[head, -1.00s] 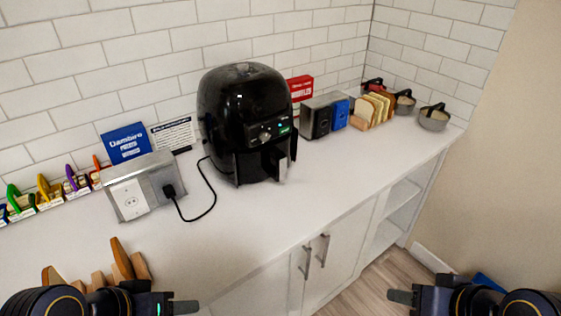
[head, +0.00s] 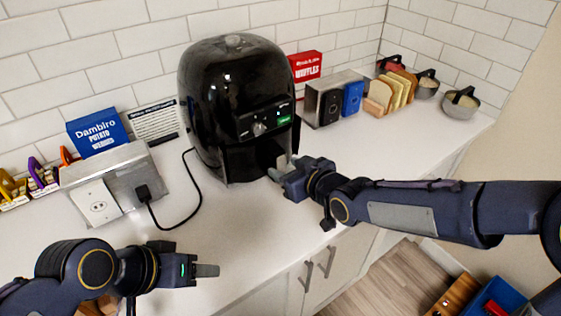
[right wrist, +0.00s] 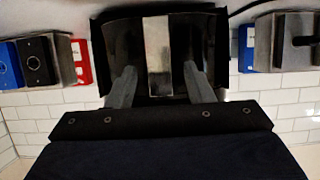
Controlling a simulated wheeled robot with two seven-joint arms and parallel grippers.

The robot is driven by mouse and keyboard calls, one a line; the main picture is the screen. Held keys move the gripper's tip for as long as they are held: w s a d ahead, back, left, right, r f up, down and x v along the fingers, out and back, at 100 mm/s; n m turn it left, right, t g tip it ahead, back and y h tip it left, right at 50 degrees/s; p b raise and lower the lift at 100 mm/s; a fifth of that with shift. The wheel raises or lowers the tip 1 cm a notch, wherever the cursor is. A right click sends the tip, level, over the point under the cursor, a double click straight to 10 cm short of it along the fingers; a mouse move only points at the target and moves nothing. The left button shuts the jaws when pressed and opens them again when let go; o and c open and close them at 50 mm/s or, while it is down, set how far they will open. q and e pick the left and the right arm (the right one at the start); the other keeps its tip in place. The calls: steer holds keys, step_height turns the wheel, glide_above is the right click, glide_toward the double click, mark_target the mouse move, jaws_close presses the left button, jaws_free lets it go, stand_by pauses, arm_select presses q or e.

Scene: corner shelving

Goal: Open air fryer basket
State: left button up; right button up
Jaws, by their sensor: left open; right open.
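The black air fryer (head: 222,85) stands upright on the counter against the tiled wall. Its basket looks shut, and my right gripper hides most of the basket handle in the head view. My right gripper (head: 281,171) is open at the lower front of the fryer. In the right wrist view, its two fingers (right wrist: 161,87) lie on either side of the silver-faced handle (right wrist: 157,50), with gaps showing between the fingers and it. My left gripper (head: 205,271) is open and empty, above the counter at the lower left, well away from the fryer.
A metal outlet box (head: 140,185) with a plugged-in black cord (head: 201,178) stands left of the fryer. A blue box (head: 97,132) is behind it. Bread slices in a rack (head: 390,92) and pots (head: 461,103) are at the right. The counter (head: 235,225) before the fryer is clear.

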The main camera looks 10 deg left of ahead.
mark_target(281, 165)
steer(key=shift+x, duration=2.05)
jaws_close()
